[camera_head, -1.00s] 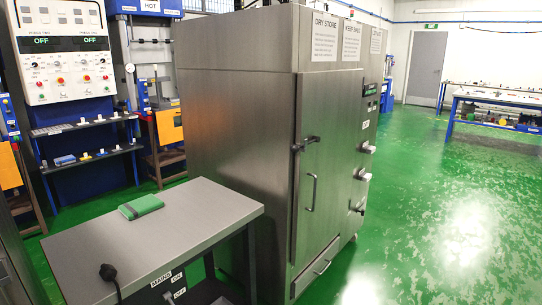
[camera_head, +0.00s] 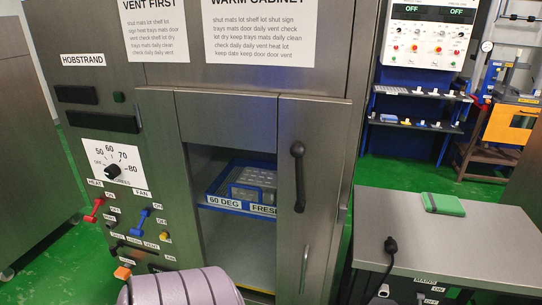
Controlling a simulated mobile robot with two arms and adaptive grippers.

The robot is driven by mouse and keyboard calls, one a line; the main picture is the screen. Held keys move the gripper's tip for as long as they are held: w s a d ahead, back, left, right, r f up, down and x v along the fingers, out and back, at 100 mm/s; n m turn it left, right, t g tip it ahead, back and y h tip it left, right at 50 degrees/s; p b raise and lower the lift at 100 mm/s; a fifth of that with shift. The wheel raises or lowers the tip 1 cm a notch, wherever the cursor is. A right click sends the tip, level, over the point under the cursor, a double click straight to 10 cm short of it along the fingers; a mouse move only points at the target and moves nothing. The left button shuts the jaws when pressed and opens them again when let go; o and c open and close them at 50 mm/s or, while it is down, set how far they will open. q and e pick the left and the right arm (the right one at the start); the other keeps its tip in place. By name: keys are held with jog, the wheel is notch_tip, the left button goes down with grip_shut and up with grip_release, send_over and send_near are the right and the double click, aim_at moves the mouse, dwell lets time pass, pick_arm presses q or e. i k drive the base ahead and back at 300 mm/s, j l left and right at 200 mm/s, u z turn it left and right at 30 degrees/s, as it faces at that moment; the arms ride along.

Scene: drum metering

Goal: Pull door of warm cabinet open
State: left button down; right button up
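The warm cabinet (camera_head: 262,78) is a tall grey metal unit filling the middle of the head view, with its name on a white sign. Its door (camera_head: 322,150) stands partly open, with the opening to its left. The door carries a black lever latch (camera_head: 297,175) and, lower down, a metal bar handle (camera_head: 305,268). Inside, a blue tray (camera_head: 232,206) labelled "60 DEG" and "FRESH" sits on a shelf. Neither gripper's fingers can be seen. A ribbed lavender-grey form covers the bottom edge, left of the door.
Left of the opening is a control panel with a dial (camera_head: 113,172), a red lever (camera_head: 94,210) and a blue lever (camera_head: 140,221). At right stands a grey table (camera_head: 470,240) with a green cloth (camera_head: 442,204) and a black plug (camera_head: 391,246). Green floor shows behind it.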

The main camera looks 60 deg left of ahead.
aim_at(171, 117)
jog(key=u, duration=2.25)
